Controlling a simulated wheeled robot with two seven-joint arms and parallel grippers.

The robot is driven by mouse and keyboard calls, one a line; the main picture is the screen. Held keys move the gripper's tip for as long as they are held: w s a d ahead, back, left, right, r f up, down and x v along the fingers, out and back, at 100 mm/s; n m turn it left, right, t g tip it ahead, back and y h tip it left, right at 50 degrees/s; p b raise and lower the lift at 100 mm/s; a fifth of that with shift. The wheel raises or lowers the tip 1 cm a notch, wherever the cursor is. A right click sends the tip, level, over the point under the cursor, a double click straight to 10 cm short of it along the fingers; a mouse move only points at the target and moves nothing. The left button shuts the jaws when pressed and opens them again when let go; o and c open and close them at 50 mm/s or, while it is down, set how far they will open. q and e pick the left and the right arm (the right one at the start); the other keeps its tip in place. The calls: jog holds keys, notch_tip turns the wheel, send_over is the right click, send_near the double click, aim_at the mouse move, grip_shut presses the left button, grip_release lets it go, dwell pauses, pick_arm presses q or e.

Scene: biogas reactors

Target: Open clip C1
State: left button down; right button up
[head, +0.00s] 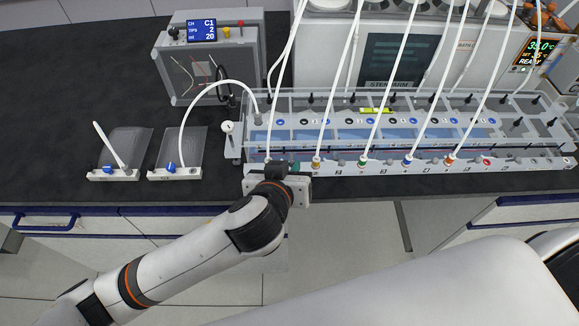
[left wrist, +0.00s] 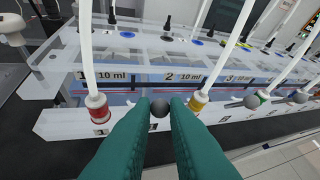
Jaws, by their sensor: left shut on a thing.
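A row of clips with dark grey round knobs runs along the front rail of the clear reactor bath. In the left wrist view, the knob of clip C1 (left wrist: 159,108) sits between the red tube fitting (left wrist: 97,108) above label 1 and the yellow tube fitting (left wrist: 197,102). My left gripper (left wrist: 160,104), with green fingers, is shut on this knob, one finger on each side. In the head view my left gripper (head: 296,172) is at the left end of the front rail, and its wrist hides the knob. My right gripper is out of view.
A meter box (head: 212,62) at the back left displays C1, TIPS 2, ml 20. White tubes rise from the fittings close to my fingers. The counter's far left is clear.

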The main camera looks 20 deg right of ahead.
pick_arm(q)
jog(key=c, duration=1.4)
grip_release()
jog(key=v, duration=1.2)
